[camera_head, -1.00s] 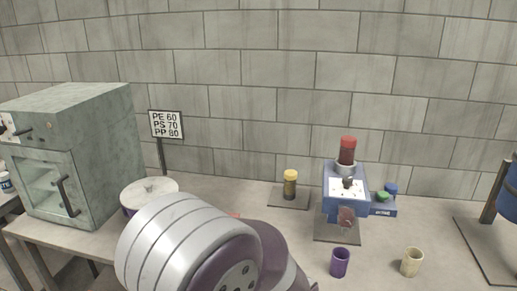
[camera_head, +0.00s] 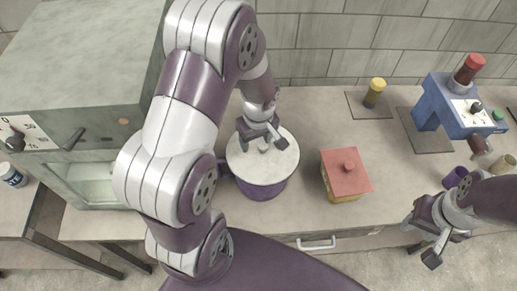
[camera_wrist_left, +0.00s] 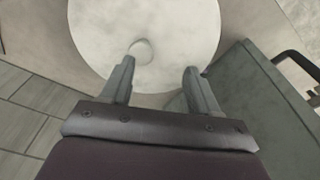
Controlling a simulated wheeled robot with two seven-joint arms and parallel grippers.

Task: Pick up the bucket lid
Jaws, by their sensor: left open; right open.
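The bucket lid (camera_head: 243,165) is a round, pale disc with a small knob (camera_head: 264,147) near its middle. It lies on the purple bucket (camera_head: 262,190) on the table. My left gripper (camera_head: 265,141) is open over the lid, close to the knob. In the left wrist view the lid (camera_wrist_left: 165,30) fills the top, and the knob (camera_wrist_left: 141,49) shows near the left fingertip. The left gripper (camera_wrist_left: 160,78) looks empty there. My right gripper (camera_head: 424,243) is open and empty near the table's front right.
A grey-green oven (camera_head: 85,60) stands left of the bucket. A box with a red lid (camera_head: 346,171) sits to its right. A yellow-capped jar (camera_head: 375,92), a blue machine (camera_head: 447,105) and a purple cup (camera_head: 455,177) stand further right. A drawer handle (camera_head: 316,243) projects at the front.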

